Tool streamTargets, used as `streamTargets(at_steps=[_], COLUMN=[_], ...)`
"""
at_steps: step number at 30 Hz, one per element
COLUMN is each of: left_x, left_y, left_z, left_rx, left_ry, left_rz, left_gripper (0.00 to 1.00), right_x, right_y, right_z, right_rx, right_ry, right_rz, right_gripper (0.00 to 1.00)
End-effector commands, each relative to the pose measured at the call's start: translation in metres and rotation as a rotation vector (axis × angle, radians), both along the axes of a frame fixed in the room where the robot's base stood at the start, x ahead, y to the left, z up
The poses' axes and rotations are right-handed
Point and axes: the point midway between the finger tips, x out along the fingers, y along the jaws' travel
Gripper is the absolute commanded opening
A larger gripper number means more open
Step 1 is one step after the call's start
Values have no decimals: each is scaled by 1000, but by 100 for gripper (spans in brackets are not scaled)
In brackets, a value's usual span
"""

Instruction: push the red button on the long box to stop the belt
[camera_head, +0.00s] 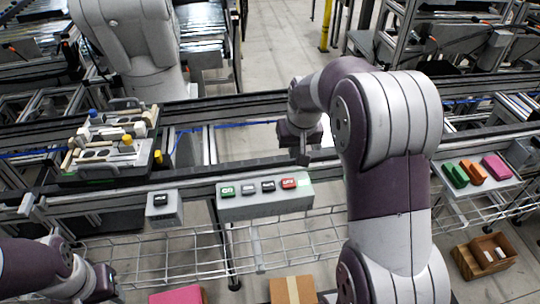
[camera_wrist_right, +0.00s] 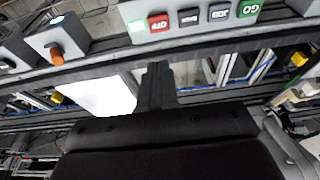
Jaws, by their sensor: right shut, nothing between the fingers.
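The long grey box (camera_head: 265,207) is fixed along the front rail. Its top has a green button (camera_head: 228,191) at the left, two dark buttons in the middle and the red button (camera_head: 289,183) near the right end. In the right wrist view the red button (camera_wrist_right: 158,22) reads OFF, at the top and upside down. My right gripper (camera_head: 304,157) is shut and empty, beyond the box from the head camera, above the conveyor side and apart from the red button. My left gripper (camera_head: 106,283) is low at the left, its fingers unclear.
A small grey box (camera_head: 164,216) with one black button stands left of the long box. A fixture pallet (camera_head: 112,150) sits on the conveyor at the left. A wire rack (camera_head: 190,258) hangs below the rail. Coloured blocks (camera_head: 473,172) lie at the right, above a wooden crate (camera_head: 460,262).

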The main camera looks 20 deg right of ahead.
Motion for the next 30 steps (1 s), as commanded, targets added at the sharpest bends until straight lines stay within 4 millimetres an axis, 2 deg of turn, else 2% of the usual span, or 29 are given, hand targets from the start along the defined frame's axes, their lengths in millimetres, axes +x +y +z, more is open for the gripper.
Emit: streamTargets(at_steps=[10, 14, 17, 30], left_x=[0, 0, 0, 0], left_y=[0, 0, 0, 0], left_z=[0, 1, 2, 11], left_rx=[0, 0, 0, 0], left_ry=[0, 0, 0, 0], left_rz=[0, 0, 0, 0], left_gripper=[43, 43, 43, 43], right_x=[0, 1, 5, 26], right_y=[1, 0, 0, -6], right_z=[3, -3, -17, -105], right_rx=[2, 2, 3, 3], right_ry=[11, 12, 14, 14], right_rz=[6, 6, 6, 6], right_gripper=[0, 0, 0, 0])
